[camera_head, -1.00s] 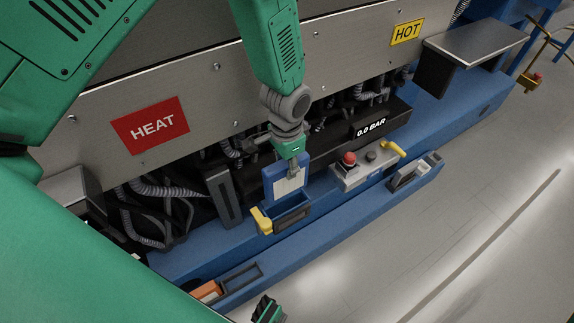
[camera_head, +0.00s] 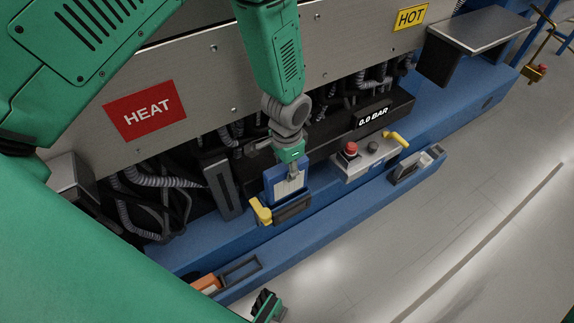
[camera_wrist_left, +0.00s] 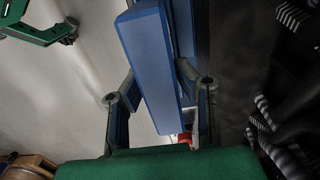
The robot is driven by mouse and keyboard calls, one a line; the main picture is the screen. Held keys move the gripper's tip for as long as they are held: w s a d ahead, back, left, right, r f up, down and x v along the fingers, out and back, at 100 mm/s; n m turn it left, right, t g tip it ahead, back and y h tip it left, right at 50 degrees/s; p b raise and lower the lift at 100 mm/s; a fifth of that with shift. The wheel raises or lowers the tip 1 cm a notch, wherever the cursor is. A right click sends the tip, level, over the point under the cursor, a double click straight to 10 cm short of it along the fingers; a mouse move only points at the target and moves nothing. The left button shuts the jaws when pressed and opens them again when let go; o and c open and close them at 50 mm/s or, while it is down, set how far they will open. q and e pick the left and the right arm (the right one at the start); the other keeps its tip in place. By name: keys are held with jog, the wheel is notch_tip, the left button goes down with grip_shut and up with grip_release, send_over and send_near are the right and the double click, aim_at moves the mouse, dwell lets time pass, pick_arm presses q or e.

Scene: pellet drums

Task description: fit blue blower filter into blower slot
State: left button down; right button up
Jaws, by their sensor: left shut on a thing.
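The blue blower filter (camera_head: 276,189), a flat panel with a pale face, hangs upright below my left gripper (camera_head: 291,172) in the head view. My left gripper is shut on its upper end. The filter's lower end meets the dark-mouthed blower slot (camera_head: 292,211) on the blue machine base; how deep it sits inside cannot be told. In the left wrist view the filter (camera_wrist_left: 150,60) shows as a long blue block between the fingers (camera_wrist_left: 160,100). My right gripper (camera_head: 268,307) shows in part at the bottom of the head view; its jaws are unclear.
A yellow handle (camera_head: 261,211) stands close at the slot's left. A control box with a red button (camera_head: 350,149) and a yellow lever (camera_head: 397,139) is to the right. Hoses (camera_head: 150,190) hang behind at left. An orange item (camera_head: 206,283) sits in the lower ledge.

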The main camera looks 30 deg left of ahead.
aim_at(287, 189)
pick_arm(q)
jog(key=shift+p, duration=0.8)
dwell(1.5)
jog(key=shift+f+b, duration=2.8)
jog(key=shift+f, duration=2)
jog(key=c, duration=1.2)
grip_release()
jog(key=shift+o, duration=0.2)
notch_tip(287, 189, up, 11)
jog(key=shift+f, duration=0.15)
jog(key=shift+r, duration=0.6)
